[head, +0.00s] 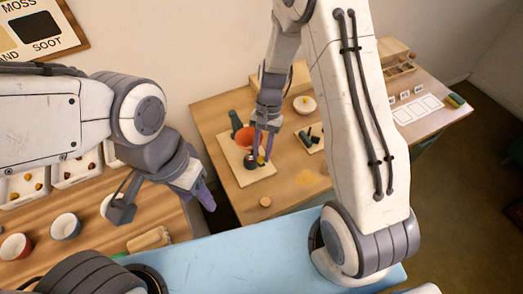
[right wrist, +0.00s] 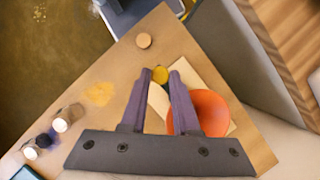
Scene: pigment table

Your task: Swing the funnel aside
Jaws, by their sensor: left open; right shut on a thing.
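The orange funnel (head: 244,137) sits over a pale board (head: 262,172) on the far table, beside my right gripper. It also shows in the right wrist view (right wrist: 207,106), partly hidden behind a finger. My right gripper (head: 262,155) has its fingertips closed around a small yellow knob (right wrist: 160,73), just beside the funnel. How the knob joins the funnel is hidden. A dark round pot (head: 250,161) stands on the board by the fingertips. My left gripper (head: 205,196) is open and empty, over the gap by the wooden counter.
A dark green upright piece (head: 236,119) stands behind the funnel. A small wooden disc (head: 265,202) and a patch of orange powder (head: 306,178) lie on the table.

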